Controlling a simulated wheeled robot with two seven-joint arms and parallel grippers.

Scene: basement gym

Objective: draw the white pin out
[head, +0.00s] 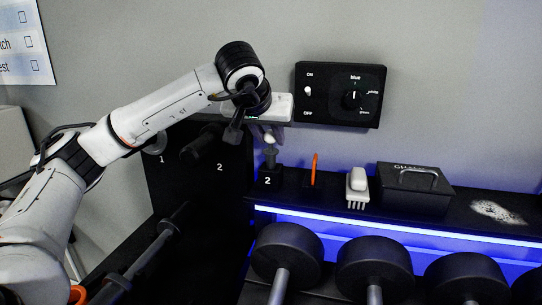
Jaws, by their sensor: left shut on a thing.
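My left gripper (268,135) is at the upper middle, hand down, in front of the wall and above a small black block marked 2 (268,181). It is shut on a small pale piece, which I take to be the white pin (270,140); the fingers hide most of it. A grey cylinder (270,156) stands on the block directly below. I cannot tell whether the pin is still seated in it. My right gripper is not in view.
A black control box (340,94) hangs on the wall to the right. An orange stick (314,168), a white brush (357,188) and a black handled box (413,190) stand on the dark shelf. Several dumbbells (288,250) lie below. A black panel (205,190) with pegs is left.

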